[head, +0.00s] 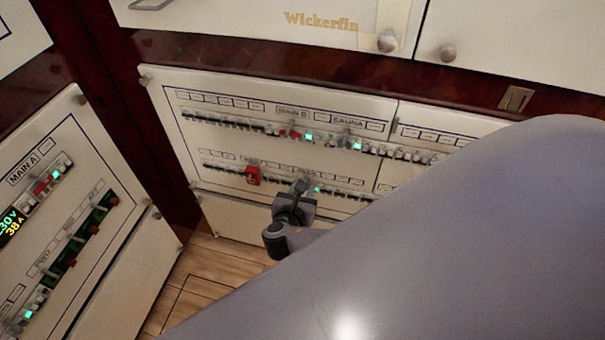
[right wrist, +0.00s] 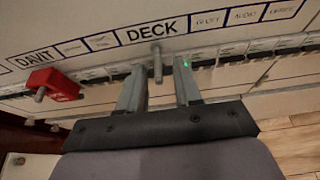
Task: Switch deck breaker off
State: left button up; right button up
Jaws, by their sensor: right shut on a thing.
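The deck breaker (right wrist: 160,88) sits in the lower breaker row, under the DECK label (right wrist: 150,32) in the right wrist view. A small green light (right wrist: 186,64) glows beside it, by the right-hand finger. My right gripper (right wrist: 160,82) has one finger on each side of the breaker and is shut on it; the contact itself is partly hidden. A grey peg (right wrist: 157,62) stands out just below the label, between the fingertips. In the head view my right gripper (head: 300,188) is at the lower row and covers part of it. My left gripper is not in view.
A red block (right wrist: 52,84) covers the DAVIT breaker to the left; it also shows in the head view (head: 253,175). An upper row (head: 270,130) carries MAIN B and SAUNA labels. A second panel (head: 100,255) with MAIN A stands at the left.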

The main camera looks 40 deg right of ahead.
jog(key=shift+s+a+f+t+h+b, duration=0.15)
jog(key=shift+f+t+h+b, duration=0.2)
jog(key=shift+f+b, duration=0.35)
pick_arm(q)
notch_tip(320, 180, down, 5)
jog(key=b, duration=0.4)
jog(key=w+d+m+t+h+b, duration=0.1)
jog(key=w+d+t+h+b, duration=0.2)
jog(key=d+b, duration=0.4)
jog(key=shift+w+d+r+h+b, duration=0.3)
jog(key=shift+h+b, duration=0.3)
jog(key=shift+b, duration=4.15)
pick_arm(e)
jog(key=shift+f+t+h, duration=0.85)
jog(key=shift+t+h, duration=0.45)
jog(key=shift+h, duration=0.2)
jog(key=shift+f+t+h, duration=0.8)
jog(key=shift+t+h, duration=0.55)
jog(key=shift+h, duration=0.1)
jog(key=shift+f+t+h, duration=0.85)
jog(key=shift+t+h, duration=0.45)
jog(key=shift+h, duration=0.2)
jog(key=o, duration=1.1)
jog(key=shift+c, duration=0.2)
